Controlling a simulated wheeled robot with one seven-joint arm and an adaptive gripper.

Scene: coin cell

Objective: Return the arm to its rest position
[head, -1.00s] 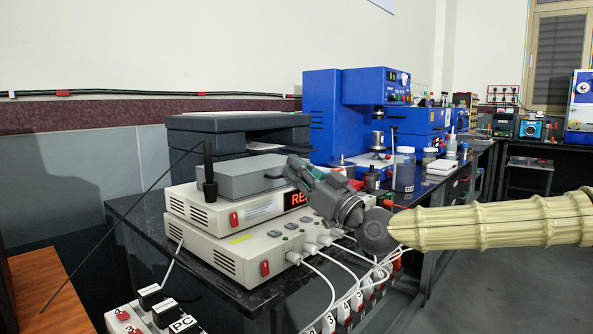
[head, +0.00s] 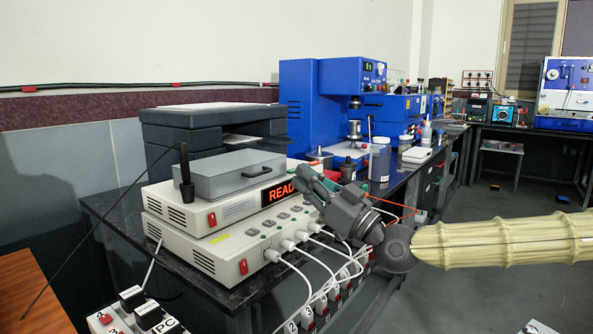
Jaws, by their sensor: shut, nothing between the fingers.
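My gripper (head: 305,184) is at the end of my arm, which reaches in from the right edge with a cream ribbed sleeve. The gripper points to the left and slightly up. It is shut with nothing in it. In this view it overlaps the right part of the stacked instruments and their lit red display (head: 283,193). I cannot tell how far it is from them.
Two stacked beige instruments (head: 196,253) with plugged white cables stand on the black bench (head: 110,212). A grey lidded box (head: 230,174) sits on top. A printer (head: 200,129), a blue machine (head: 298,105) and jars stand behind. Open floor (head: 465,295) lies right.

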